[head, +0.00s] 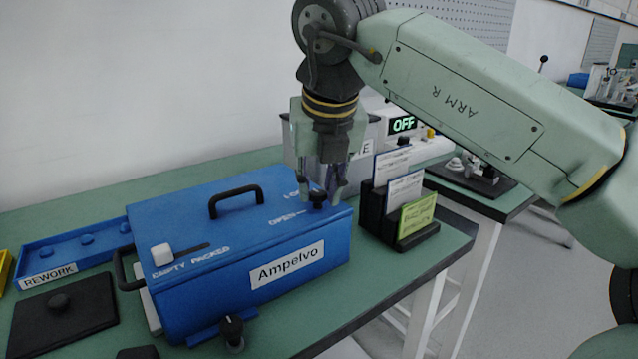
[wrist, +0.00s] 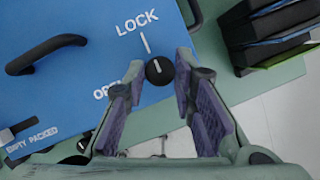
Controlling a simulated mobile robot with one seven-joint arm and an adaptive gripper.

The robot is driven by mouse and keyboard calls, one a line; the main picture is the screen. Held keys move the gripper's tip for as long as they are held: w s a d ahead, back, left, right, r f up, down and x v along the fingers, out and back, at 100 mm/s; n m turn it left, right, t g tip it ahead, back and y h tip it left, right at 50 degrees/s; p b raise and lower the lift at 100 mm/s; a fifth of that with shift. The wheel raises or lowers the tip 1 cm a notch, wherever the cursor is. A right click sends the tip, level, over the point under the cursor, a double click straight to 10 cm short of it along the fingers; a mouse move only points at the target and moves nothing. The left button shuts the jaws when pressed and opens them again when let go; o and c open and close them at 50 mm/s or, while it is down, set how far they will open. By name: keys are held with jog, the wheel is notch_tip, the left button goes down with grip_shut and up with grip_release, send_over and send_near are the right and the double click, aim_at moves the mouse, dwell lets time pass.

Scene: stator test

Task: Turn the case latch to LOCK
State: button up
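The blue case (head: 230,250) labelled Ampelvo lies closed on the green bench. Its latch is a round black knob (wrist: 159,71) on the lid, also visible in the head view (head: 318,199). A short white mark on the knob seems to point up towards the white line under the word LOCK (wrist: 138,23). The word OPEN (wrist: 108,91) is partly hidden by a finger. My gripper (wrist: 160,66) is open and points down, with its fingertips on either side of the knob; it shows above the lid in the head view (head: 321,193). I see small gaps beside the knob.
A black lid handle (head: 235,200) and a white slider (head: 162,254) are on the case. A black card holder (head: 400,228) stands close to its right. A blue REWORK tray (head: 75,258) lies left.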

jog(key=o, duration=0.5)
jog(key=shift+c, duration=0.2)
jog(key=v, duration=1.2)
jog(key=shift+s+f, duration=0.15)
